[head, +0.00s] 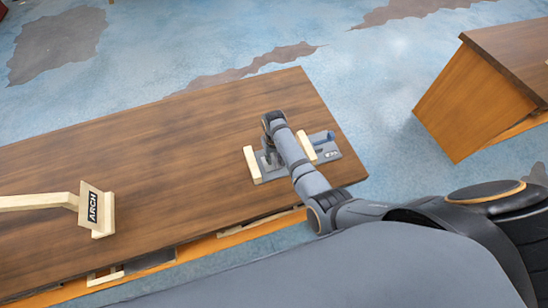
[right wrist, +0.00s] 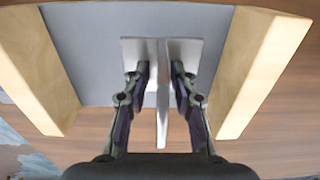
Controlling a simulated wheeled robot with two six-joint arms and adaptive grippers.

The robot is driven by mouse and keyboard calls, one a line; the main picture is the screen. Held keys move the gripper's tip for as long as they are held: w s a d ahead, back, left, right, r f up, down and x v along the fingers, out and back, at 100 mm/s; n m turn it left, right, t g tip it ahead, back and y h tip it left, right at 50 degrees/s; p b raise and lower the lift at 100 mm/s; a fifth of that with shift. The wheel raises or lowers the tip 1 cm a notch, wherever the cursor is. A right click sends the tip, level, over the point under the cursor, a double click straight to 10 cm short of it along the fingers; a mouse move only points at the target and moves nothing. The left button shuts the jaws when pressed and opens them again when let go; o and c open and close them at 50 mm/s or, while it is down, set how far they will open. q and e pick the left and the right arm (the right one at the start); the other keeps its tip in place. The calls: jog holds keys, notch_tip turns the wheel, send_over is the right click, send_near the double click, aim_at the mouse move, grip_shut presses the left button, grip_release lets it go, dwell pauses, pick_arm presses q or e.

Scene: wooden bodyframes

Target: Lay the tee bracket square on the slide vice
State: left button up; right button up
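The slide vice (head: 328,150) stands near the right end of the table, a grey bed with two pale wooden jaws. My right gripper (head: 269,160) points down between the jaws. In the right wrist view the tee bracket (right wrist: 130,50) is light grey metal, its flange over the grey bed (right wrist: 85,45) and its upright web rising between my fingers. The flange looks roughly in line with the jaws and touches neither; whether it rests fully on the bed cannot be told. My right fingers (right wrist: 161,75) stand apart, with gaps either side of the web. My left gripper is out of view.
The wooden table (head: 150,135) is clear between the vice and a pale wooden frame with an ARCH label (head: 93,207) at left. The left jaw (right wrist: 50,75) and right jaw (right wrist: 262,75) flank my fingers. Another wooden table (head: 470,105) stands at right.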

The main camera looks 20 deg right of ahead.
jog(key=shift+r, duration=0.35)
notch_tip(320, 180, up, 7)
jog(key=p, duration=0.7)
jog(key=shift+r, duration=0.1)
notch_tip(320, 180, up, 4)
jog(key=shift+f+b, duration=0.2)
jog(key=shift+b, duration=0.3)
pick_arm(q)
notch_tip(320, 180, up, 6)
jog(key=w, duration=0.1)
jog(key=shift+w, duration=0.15)
pick_arm(e)
jog(key=shift+r, duration=0.45)
jog(key=shift+s+f, duration=0.1)
